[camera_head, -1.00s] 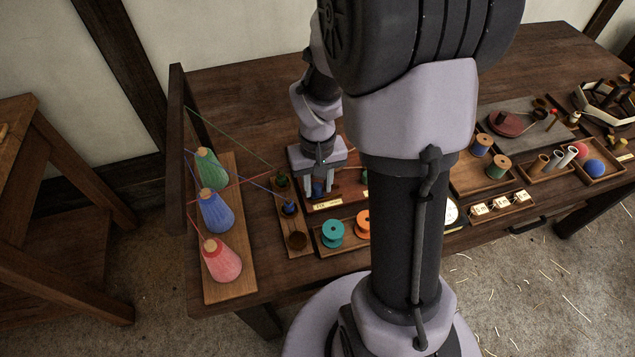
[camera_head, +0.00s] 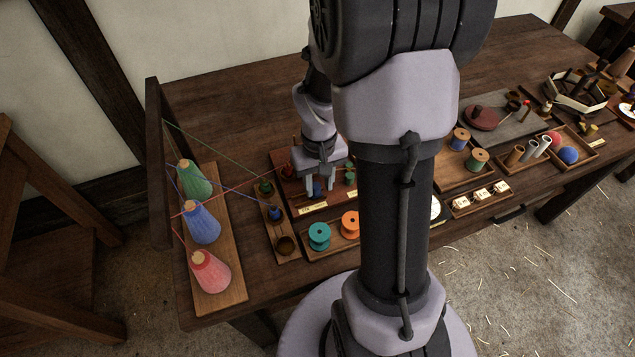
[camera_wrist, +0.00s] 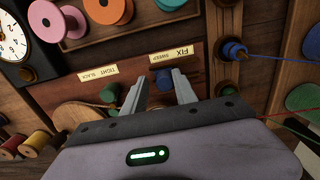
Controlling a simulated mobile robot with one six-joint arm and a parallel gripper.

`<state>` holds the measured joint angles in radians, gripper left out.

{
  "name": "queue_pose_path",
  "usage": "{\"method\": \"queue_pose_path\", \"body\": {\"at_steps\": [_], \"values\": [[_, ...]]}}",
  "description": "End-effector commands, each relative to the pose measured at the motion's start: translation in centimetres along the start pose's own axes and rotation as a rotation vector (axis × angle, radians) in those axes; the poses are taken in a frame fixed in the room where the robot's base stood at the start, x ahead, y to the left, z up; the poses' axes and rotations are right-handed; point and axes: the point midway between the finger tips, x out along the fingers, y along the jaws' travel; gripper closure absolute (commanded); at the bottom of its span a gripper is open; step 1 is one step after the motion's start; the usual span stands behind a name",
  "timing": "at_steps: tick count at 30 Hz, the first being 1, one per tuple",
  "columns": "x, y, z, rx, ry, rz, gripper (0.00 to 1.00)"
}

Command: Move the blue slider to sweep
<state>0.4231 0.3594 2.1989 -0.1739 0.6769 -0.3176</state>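The blue slider (camera_head: 317,188) is a small knob on a reddish-brown board on the table. In the wrist view the blue slider (camera_wrist: 163,79) stands below the SWEEP end of the brass FIX/SWEEP label (camera_wrist: 174,54). My gripper (camera_head: 320,185) is over the board, with its fingers apart on either side of the slider. In the wrist view my gripper (camera_wrist: 160,80) shows a gap between its fingers, and the slider is closer to the right finger there. Whether that finger touches it I cannot tell.
A green knob (camera_head: 350,178) stands to the right on the same board. In front is a tray with a teal spool (camera_head: 319,236) and an orange spool (camera_head: 350,224). Left are a blue spool on a post (camera_head: 275,213) and yarn cones (camera_head: 203,224), with threads strung across.

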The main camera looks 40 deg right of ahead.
Motion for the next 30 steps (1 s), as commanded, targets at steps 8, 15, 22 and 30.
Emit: {"method": "queue_pose_path", "body": {"at_steps": [8,15,22,30], "values": [[-0.5,-0.5,0.0,0.000,0.000,0.000,0.68],[-4.0,-0.5,0.0,0.000,0.000,0.000,0.68],[-7.1,-0.5,0.0,0.000,0.000,0.000,0.68],[-7.0,-0.5,0.0,0.000,0.000,0.000,0.68]]}}
